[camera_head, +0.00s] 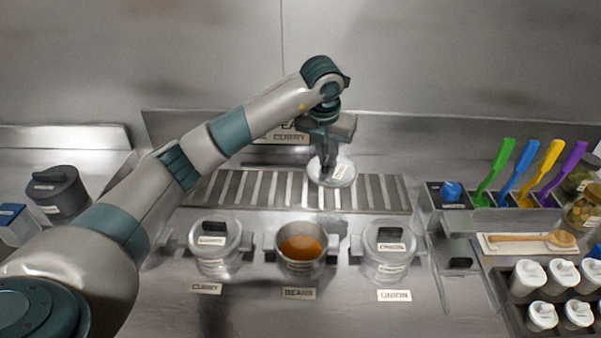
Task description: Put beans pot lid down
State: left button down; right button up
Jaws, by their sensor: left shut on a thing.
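The beans pot (302,266) stands open in the middle of the front row, with orange-brown contents showing and a BEANS label (299,293) in front. My left gripper (328,170) is shut on a round clear lid (344,177), beyond the pot and a little to its right. The lid is at the slatted rack (240,188); I cannot tell whether it touches the slats. My right gripper is not in view.
Lidded pots stand on both sides: curry (214,262) at left and onion (389,264) at right. Coloured spatulas (519,170), a wooden spoon on a tray (540,239) and white-lidded jars (528,277) fill the right. A dark lidded pot (62,194) stands at far left.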

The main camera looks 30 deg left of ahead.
pick_arm(q)
jog(key=a+f+p, duration=0.1)
jog(key=a, duration=0.1)
jog(key=a+f+p, duration=0.1)
jog(key=a+f, duration=0.1)
jog(key=a, duration=0.1)
jog(key=a+f+p, duration=0.1)
jog(key=a, duration=0.2)
jog(key=shift+w+a+f, duration=0.1)
jog(key=shift+w+f, duration=0.15)
jog(key=shift+f, duration=0.15)
jog(key=shift+f, duration=0.1)
jog(key=shift+f+p, duration=0.6)
jog(key=shift+f, duration=0.05)
notch_tip(320, 180, down, 2)
jog(key=shift+f+p, duration=0.25)
jog(key=shift+p, duration=0.25)
jog(key=shift+f, duration=0.15)
